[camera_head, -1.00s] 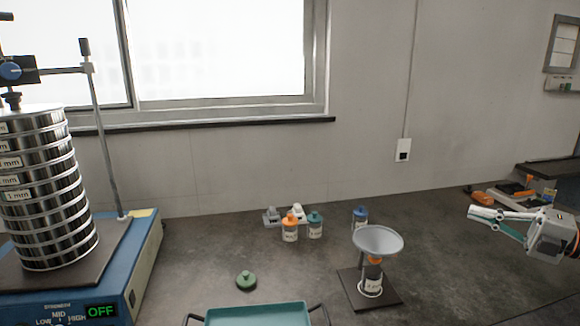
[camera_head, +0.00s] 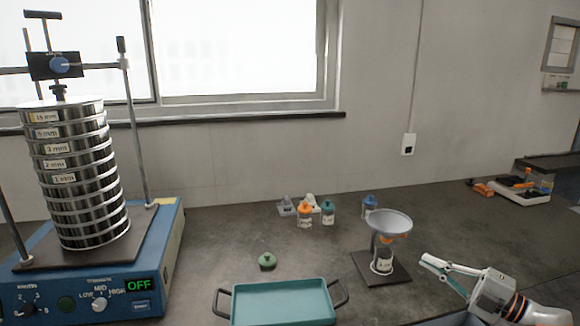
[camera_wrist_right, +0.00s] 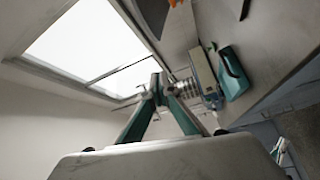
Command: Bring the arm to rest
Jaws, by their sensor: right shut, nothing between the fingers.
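My right gripper (camera_head: 424,262) is at the lower right of the head view, above the dark bench and right of the funnel stand. Its teal fingers point left and are shut with nothing between them. In the right wrist view its fingers (camera_wrist_right: 157,84) meet at the tips. A small teal and white piece (camera_wrist_right: 281,150) at the right edge of that view looks like my left gripper. It is too small to tell its state, and the left arm does not show in the head view.
The blue sieve shaker (camera_head: 165,270) with its sieve stack (camera_head: 85,180) stands left, its display reading OFF. A teal tray (camera_head: 283,303), green lid (camera_head: 267,261), funnel (camera_head: 390,223) above a bottle and several small bottles (camera_head: 305,217) are on the bench. Bench right of the funnel stand is mostly clear.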

